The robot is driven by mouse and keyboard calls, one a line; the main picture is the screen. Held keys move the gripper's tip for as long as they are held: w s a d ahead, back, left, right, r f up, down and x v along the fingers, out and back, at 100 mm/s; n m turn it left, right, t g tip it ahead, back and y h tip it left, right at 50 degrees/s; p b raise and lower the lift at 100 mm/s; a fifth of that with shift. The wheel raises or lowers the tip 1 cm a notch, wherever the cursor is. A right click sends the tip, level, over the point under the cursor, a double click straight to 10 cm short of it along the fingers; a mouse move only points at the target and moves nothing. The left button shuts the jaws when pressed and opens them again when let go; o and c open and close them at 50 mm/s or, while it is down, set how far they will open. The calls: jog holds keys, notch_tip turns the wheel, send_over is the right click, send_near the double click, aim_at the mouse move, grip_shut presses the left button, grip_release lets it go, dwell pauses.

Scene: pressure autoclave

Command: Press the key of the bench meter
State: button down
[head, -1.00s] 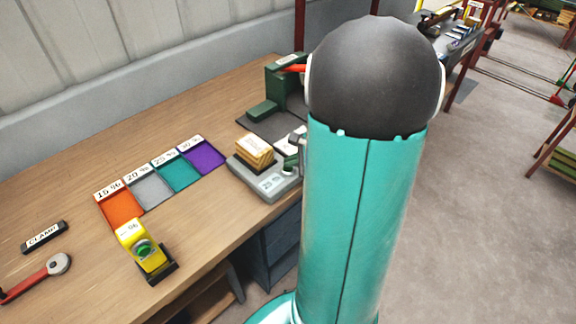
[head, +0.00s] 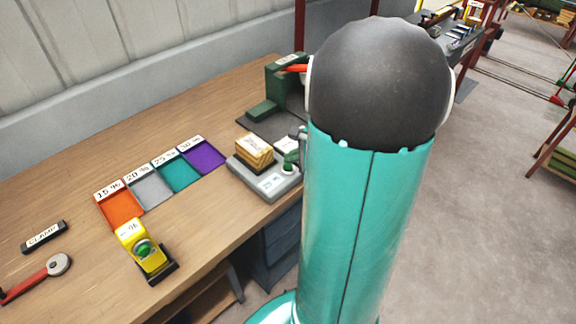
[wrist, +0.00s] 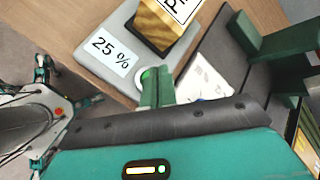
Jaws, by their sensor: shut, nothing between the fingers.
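The bench meter (head: 262,182) is a grey box at the right end of the wooden bench, with a wood block (head: 255,150) on top. Its face reads 25 %, clear in the wrist view (wrist: 112,53). Its round green key (head: 288,168) is at the front right corner. My gripper (head: 292,156) is shut and empty, close above the key. In the wrist view the green fingers (wrist: 157,84) overlap the key's pale rim (wrist: 146,75) and hide part of it. I cannot tell whether they touch.
Orange (head: 122,209), grey, teal and purple labelled trays lie left of the meter. A yellow device (head: 140,244) with a green button stands near the front edge. A dark green press-like tool (head: 285,85) stands behind the meter. A CLAMP label and red-handled tool lie far left.

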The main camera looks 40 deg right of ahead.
aim_at(292, 167)
jog(key=shift+r, duration=2.55)
